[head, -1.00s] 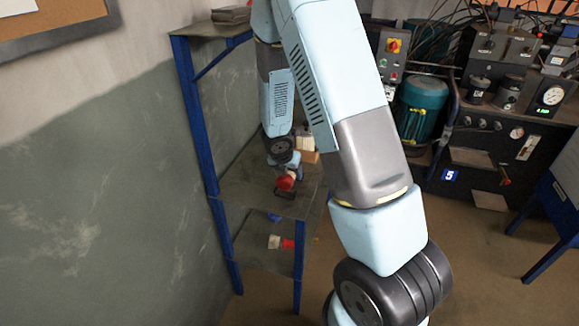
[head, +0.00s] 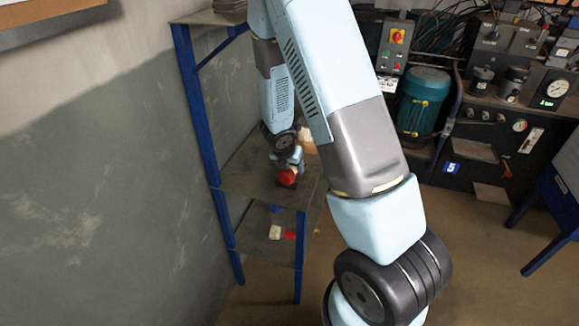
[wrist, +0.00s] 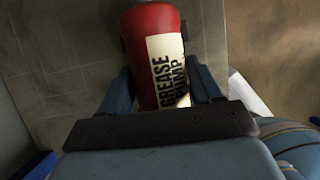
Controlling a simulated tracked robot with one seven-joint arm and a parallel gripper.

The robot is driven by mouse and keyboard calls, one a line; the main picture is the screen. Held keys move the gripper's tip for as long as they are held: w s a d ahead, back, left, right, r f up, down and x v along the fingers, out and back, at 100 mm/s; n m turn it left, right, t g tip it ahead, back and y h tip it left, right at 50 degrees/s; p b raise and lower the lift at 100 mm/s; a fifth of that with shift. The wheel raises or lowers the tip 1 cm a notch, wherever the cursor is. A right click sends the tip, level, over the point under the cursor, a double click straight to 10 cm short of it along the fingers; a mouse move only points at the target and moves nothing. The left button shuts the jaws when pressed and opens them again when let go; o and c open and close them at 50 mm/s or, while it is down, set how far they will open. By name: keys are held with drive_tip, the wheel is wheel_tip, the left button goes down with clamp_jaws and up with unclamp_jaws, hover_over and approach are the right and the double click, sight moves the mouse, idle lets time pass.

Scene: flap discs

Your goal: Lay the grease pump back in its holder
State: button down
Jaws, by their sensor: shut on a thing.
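The grease pump is a red cylinder with a cream label reading "GREASE PUMP" (wrist: 148,38). In the wrist view it stands between the two fingers of my gripper (wrist: 163,92), which is shut on it. In the head view the red pump (head: 287,177) shows at the end of my arm, by the middle shelf of a blue-legged rack. My gripper (head: 287,166) is small there, and its fingers are hard to make out. I cannot tell whether the pump touches the shelf. I cannot make out the holder for certain.
The rack's middle shelf (head: 237,176) has a tan block (head: 308,146) behind my wrist. A red and white item (head: 283,233) lies on the lower shelf. The wall stands close on the left. A machine with gauges (head: 500,140) and a teal motor (head: 424,100) stand at right.

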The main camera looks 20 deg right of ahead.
drive_tip(key=shift+f, duration=0.2)
drive_tip(key=shift+c, duration=0.6)
unclamp_jaws()
drive_tip(key=v, duration=1.3)
drive_tip(key=s+d+r+m, duration=0.3)
drive_tip(key=s+r+m, duration=0.2)
drive_tip(key=r+m, duration=0.35)
drive_tip(key=s+d+r+m, duration=0.2)
drive_tip(key=s+r+m, duration=0.3)
drive_tip(key=r+m, duration=0.3)
drive_tip(key=s+r+m+t+y, duration=0.1)
drive_tip(key=s+r+m, duration=0.4)
drive_tip(key=s+m, duration=0.1)
drive_tip(key=s+a+r+m+t+y, duration=0.1)
drive_tip(key=s+r+m+y, duration=0.1)
drive_tip(key=s+r+m, duration=0.3)
drive_tip(key=s+m, duration=0.1)
drive_tip(key=s, duration=0.2)
drive_tip(key=shift+s+a+r, duration=0.15)
drive_tip(key=shift+s+a, duration=0.2)
